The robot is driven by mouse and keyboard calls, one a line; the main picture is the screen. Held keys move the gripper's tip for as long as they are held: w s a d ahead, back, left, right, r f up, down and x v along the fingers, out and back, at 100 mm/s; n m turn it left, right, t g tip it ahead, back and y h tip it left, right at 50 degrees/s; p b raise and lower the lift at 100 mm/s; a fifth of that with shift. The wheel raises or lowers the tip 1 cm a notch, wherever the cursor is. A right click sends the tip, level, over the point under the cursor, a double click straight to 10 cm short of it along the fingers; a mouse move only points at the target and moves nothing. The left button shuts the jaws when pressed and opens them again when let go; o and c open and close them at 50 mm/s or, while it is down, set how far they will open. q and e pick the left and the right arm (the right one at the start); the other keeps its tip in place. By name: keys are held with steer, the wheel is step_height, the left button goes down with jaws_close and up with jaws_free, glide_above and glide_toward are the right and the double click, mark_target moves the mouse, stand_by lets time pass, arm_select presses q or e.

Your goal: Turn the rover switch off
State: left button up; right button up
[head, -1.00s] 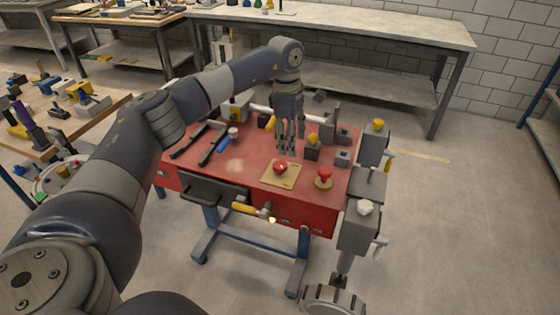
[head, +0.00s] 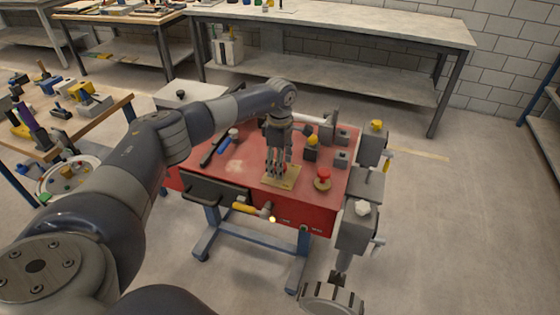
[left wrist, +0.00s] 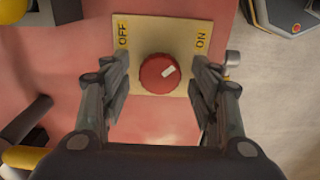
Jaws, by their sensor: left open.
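The rover switch is a round red knob with a white mark (left wrist: 160,74) on a yellow plate (left wrist: 131,27) lettered OFF at left and ON at right. In the head view the plate (head: 290,181) lies on the red bench top and my gripper hides most of the knob. My left gripper (head: 278,172) points down over the plate. In the left wrist view its open fingers (left wrist: 160,70) stand on either side of the knob, with visible gaps, so it holds nothing. My right gripper does not show.
A red mushroom-shaped knob (head: 323,174) stands right of the plate. A yellow-topped dark block (head: 311,143) is behind it. A yellow-handled lever (head: 245,208) is on the bench front. Grey boxes with a yellow knob (head: 376,125) and a white knob (head: 362,208) line the right side.

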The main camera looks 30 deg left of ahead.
arm_select(q)
steer(key=c, duration=1.1)
steer(key=shift+n, duration=0.3)
steer(key=n, duration=0.3)
steer(key=shift+n, duration=0.3)
steer(key=n, duration=0.9)
steer(key=shift+n+p, duration=0.5)
steer(key=shift+n, duration=1.8)
